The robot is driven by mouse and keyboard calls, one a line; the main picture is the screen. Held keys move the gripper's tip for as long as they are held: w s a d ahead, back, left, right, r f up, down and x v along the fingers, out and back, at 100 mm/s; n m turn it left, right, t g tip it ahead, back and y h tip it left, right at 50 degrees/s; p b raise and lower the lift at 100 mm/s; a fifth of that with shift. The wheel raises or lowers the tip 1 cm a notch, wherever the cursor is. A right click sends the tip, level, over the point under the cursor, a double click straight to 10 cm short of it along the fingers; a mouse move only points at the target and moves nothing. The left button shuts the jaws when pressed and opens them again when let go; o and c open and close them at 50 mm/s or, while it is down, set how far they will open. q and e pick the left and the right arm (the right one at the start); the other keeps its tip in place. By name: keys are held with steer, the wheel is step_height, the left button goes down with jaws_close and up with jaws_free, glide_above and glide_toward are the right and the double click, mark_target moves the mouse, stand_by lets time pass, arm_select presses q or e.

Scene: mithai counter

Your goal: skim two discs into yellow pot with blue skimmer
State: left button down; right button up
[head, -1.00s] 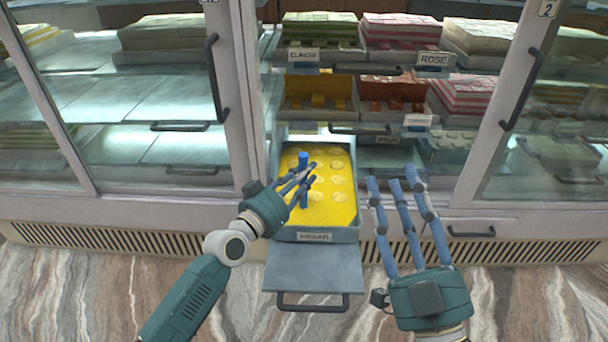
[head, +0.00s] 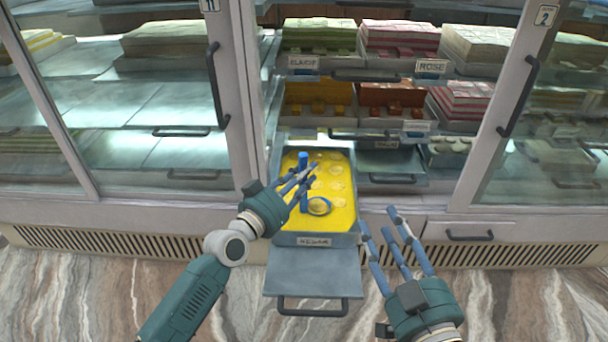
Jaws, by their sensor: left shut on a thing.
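My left gripper (head: 309,173) is shut on the upright handle of the blue skimmer (head: 303,190), over the tray of yellow liquid. The skimmer's round blue-rimmed head shows at the liquid's surface, right of the handle's foot. Yellow shows inside its rim; I cannot tell whether a disc lies in it. Several pale discs (head: 337,186) lie in the yellow liquid, mostly in the right half and back. The fingers hide part of the left half. My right gripper (head: 385,222) is open and empty, right of the tray. I cannot make out a separate yellow pot.
The liquid stands in a grey tray (head: 285,239) labelled KESAR. A grey panel with a handle (head: 313,272) juts out in front. Sweets fill the shelves behind, labelled ROSE (head: 431,66) among others. Glass doors stand on both sides. The marble floor in front is clear.

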mark_target(304, 156)
arm_select(q)
steer(key=shift+r+p, duration=0.85)
steer(key=shift+r, duration=0.25)
arm_select(e)
steer(key=s+d+f+g, duration=0.1)
steer(key=f+g, duration=0.1)
steer(key=f, duration=0.3)
steer(key=s+d+f+g+h, duration=0.1)
steer(key=s+f+g, duration=0.1)
steer(key=f, duration=0.3)
steer(key=shift+g, duration=0.5)
arm_select(q)
steer(key=shift+r, duration=0.15)
steer(key=shift+r+p, duration=0.9)
steer(key=shift+p, duration=0.1)
steer(key=shift+r+p, duration=0.85)
steer(key=shift+r, duration=0.1)
arm_select(e)
steer(key=s+d+f+g+h, duration=0.1)
steer(key=s+d+f+g, duration=0.2)
steer(key=s, duration=0.5)
steer(key=s+d+f+g+h, duration=0.1)
steer(key=s+d+f+g, duration=0.2)
steer(key=s+f+g, duration=0.3)
steer(key=s+f, duration=0.1)
steer(key=s, duration=0.2)
steer(key=shift+f+m+h, duration=0.35)
steer(key=shift+m+h, duration=0.05)
